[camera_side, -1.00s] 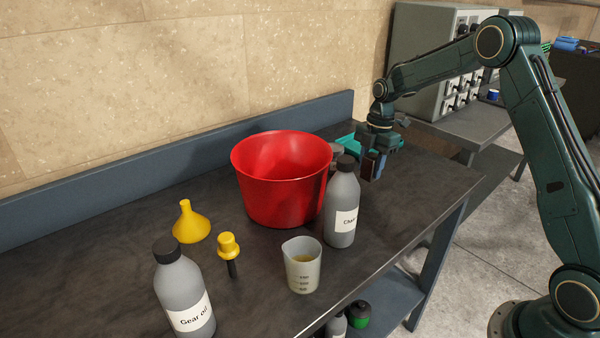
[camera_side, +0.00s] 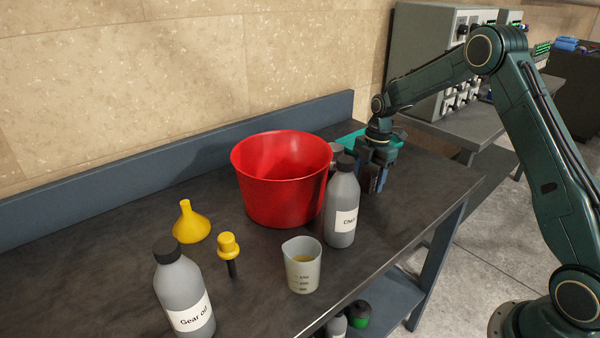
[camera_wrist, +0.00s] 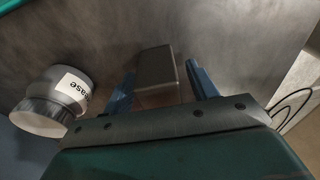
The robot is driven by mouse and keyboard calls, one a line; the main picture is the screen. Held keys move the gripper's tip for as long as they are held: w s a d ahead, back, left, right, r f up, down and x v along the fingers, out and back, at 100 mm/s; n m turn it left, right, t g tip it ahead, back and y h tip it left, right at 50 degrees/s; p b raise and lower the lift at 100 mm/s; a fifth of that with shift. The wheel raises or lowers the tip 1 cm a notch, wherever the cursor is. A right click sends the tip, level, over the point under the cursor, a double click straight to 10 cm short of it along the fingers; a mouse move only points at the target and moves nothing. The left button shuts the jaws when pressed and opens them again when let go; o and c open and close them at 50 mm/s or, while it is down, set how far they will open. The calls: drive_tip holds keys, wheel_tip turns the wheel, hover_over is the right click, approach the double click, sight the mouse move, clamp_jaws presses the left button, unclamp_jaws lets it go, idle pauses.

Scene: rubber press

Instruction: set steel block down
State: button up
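The steel block (camera_wrist: 157,68) shows in the wrist view as a grey box between the two blue fingers of my gripper (camera_wrist: 160,72). A narrow gap shows on each side of the block, so the fingers stand open around it. The block appears to rest on the dark bench top (camera_wrist: 235,35). In the side view my gripper (camera_side: 373,187) is low over the bench, just right of a grey labelled bottle (camera_side: 342,205). The block cannot be made out clearly there, among the fingers.
A grease jar (camera_wrist: 55,100) is left of the fingers in the wrist view. A red bucket (camera_side: 283,185) and a beaker (camera_side: 302,268) stand left of the gripper. A teal tray (camera_side: 352,137) lies behind it. Bare bench lies to the right.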

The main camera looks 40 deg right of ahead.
sight(373, 167)
idle(0.3)
drive_tip(key=r, duration=0.4)
drive_tip(key=d+r, duration=0.1)
drive_tip(key=r, duration=0.7)
drive_tip(key=shift+d, duration=0.25)
drive_tip(key=shift+r, duration=0.15)
drive_tip(key=s+a+r+m+t+h, duration=0.1)
drive_tip(key=s+a+r+m+t, duration=0.2)
drive_tip(key=s+a+r+m, duration=0.8)
drive_tip(key=s+a+m+t, duration=0.1)
drive_tip(key=s+a+m, duration=0.1)
drive_tip(key=s, duration=0.8)
drive_tip(key=s+a+f+m+t, duration=0.1)
drive_tip(key=s+a+m, duration=0.2)
drive_tip(key=s, duration=0.8)
drive_tip(key=shift+a+f+m+t, duration=0.15)
drive_tip(key=shift+m+t, duration=0.15)
drive_tip(key=shift+m, duration=0.6)
